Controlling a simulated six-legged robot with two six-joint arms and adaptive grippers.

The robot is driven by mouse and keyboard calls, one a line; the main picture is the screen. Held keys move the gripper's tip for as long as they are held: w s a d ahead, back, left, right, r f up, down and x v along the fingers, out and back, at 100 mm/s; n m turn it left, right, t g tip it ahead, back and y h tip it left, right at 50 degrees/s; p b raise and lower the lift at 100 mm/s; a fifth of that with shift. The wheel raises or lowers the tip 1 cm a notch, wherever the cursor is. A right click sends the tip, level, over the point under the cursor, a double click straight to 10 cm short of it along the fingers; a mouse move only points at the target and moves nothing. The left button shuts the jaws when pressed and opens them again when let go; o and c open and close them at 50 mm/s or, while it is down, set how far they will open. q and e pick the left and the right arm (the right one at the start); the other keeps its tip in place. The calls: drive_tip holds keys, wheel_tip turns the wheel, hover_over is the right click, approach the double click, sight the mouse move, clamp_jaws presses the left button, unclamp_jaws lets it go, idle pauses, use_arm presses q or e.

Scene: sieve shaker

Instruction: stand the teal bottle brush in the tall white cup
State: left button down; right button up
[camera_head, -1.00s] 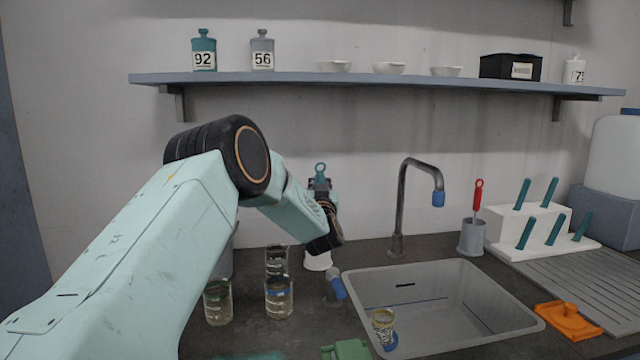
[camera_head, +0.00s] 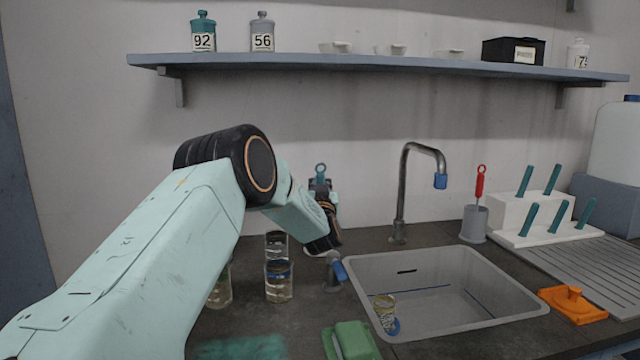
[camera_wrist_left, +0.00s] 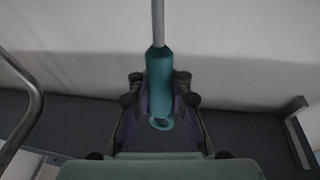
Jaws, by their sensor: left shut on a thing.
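The teal bottle brush shows its ring-ended handle (camera_head: 320,170) upright above my left gripper (camera_head: 320,187), in front of the wall left of the faucet. In the left wrist view my left gripper (camera_wrist_left: 160,105) is shut on the teal handle (camera_wrist_left: 160,75), with the ring between the fingers and a pale stem running out of the top of the picture. The brush's bristle end is hidden in the head view. A white shape just below my left wrist may be the tall white cup, but it is almost wholly covered. My right gripper is not in view.
Glass beakers (camera_head: 279,284) stand left of the grey sink (camera_head: 440,325), below my arm. A faucet (camera_head: 403,195) rises behind the sink. A grey holder (camera_head: 474,224) with a red-handled brush and a white rack (camera_head: 545,236) stand right. A shelf (camera_head: 380,65) hangs above.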

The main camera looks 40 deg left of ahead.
use_arm(q)
drive_tip(key=c, duration=1.2)
unclamp_jaws()
drive_tip(key=shift+o, duration=0.2)
wheel_tip(320, 180, up, 10)
